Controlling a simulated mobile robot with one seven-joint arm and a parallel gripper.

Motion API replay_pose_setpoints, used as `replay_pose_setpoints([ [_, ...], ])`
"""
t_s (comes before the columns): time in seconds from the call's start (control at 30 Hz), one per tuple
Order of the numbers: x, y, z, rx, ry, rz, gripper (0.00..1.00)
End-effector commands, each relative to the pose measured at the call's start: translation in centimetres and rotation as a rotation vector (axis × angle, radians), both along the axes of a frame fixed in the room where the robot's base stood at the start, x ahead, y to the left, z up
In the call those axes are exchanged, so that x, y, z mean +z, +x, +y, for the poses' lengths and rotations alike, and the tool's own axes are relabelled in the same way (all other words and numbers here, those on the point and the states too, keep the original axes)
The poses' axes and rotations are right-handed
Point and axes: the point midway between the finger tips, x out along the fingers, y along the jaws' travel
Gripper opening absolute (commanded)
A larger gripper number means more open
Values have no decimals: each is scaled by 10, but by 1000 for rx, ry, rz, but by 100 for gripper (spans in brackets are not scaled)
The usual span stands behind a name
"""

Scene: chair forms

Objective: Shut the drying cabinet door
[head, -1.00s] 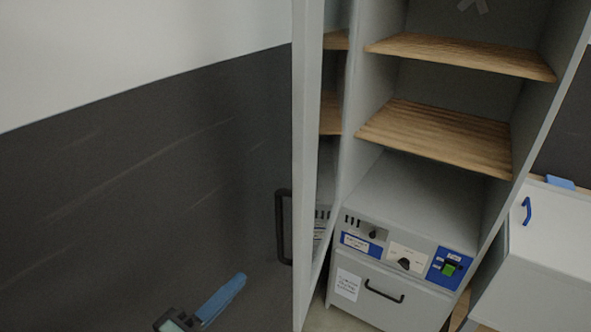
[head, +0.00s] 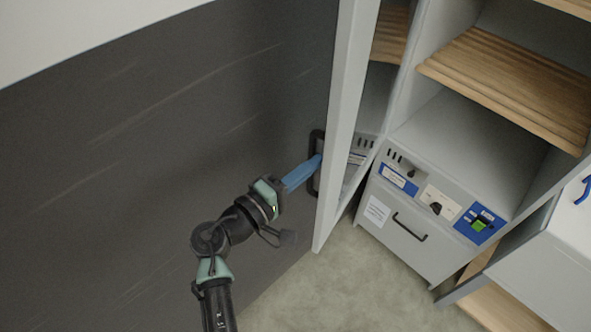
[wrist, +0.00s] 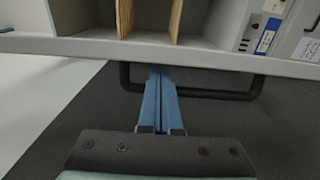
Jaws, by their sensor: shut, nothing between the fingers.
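The drying cabinet door (head: 349,110) stands open on the left of the cabinet (head: 408,150), its edge toward me. Its black bar handle (head: 315,178) is on the door's outer, left face. My gripper (head: 318,160) has its blue fingers together, with the tips at the handle. In the wrist view the shut fingers (wrist: 161,80) reach to the handle (wrist: 225,95) and the grey door edge (wrist: 200,60). The tips overlap the handle bar; whether they touch the door cannot be told.
Inside the cabinet are wooden shelves (head: 505,85). Below them are a control panel with a green switch (head: 479,226) and a drawer front (head: 400,225). A white unit with a blue handle (head: 583,190) stands at the right. Bare floor (head: 340,290) lies in front.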

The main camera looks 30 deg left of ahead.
Motion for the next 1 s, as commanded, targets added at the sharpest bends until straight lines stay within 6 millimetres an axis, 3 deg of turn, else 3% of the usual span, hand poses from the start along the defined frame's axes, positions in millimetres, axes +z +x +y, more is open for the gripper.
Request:
replay_pose_setpoints([
  [0.47,0,8,-3,0,1,0,0],
  [0.63,-1,7,-14,-1,2,2,0],
  [0.77,-1,6,-38,-6,3,4,0],
  [0.87,-1,4,-67,-10,3,4,0],
  [1.0,-2,4,-121,-14,3,4,0],
])
